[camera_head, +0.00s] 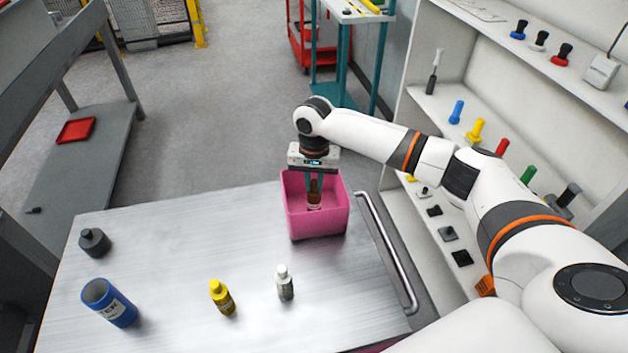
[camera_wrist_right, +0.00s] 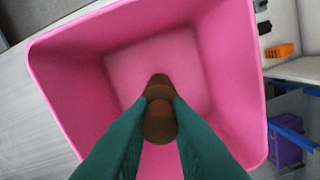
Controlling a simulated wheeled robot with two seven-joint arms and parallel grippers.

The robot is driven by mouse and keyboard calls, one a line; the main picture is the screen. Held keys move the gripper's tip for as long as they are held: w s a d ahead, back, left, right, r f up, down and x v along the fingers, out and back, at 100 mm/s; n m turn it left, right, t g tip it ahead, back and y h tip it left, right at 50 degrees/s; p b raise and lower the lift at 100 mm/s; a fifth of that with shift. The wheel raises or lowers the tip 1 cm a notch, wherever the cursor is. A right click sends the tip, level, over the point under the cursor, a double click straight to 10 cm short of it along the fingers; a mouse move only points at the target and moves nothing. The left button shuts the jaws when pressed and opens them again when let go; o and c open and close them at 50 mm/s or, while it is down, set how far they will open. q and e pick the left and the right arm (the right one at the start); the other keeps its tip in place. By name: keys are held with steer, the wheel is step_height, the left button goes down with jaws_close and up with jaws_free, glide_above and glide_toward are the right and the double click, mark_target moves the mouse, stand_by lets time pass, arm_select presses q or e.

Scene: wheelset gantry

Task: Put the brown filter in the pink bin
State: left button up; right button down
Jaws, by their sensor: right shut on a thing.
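The pink bin (camera_head: 318,222) stands at the far right corner of the metal table. My right gripper (camera_head: 314,188) points down into the bin from above. It is shut on the brown filter (camera_head: 314,201), which is inside the bin's opening. In the right wrist view the green fingers of my right gripper (camera_wrist_right: 160,122) hold the brown filter (camera_wrist_right: 159,88) over the floor of the pink bin (camera_wrist_right: 88,75). I cannot tell whether the filter touches the bin floor. My left gripper does not show.
On the metal table (camera_head: 190,245) stand a blue can (camera_head: 112,304), a dark grey filter (camera_head: 94,242), a yellow bottle (camera_head: 222,298) and a white bottle (camera_head: 284,283). A rail (camera_head: 388,250) runs along the right edge. Shelves (camera_head: 455,110) stand to the right.

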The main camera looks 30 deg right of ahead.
steer(key=shift+f, duration=0.15)
steer(key=c, duration=1.3)
jaws_free()
steer(key=shift+c, duration=0.2)
steer(key=shift+r, duration=0.45)
step_height(320, 180, up, 11)
steer(key=b, duration=0.2)
steer(key=shift+r, duration=0.15)
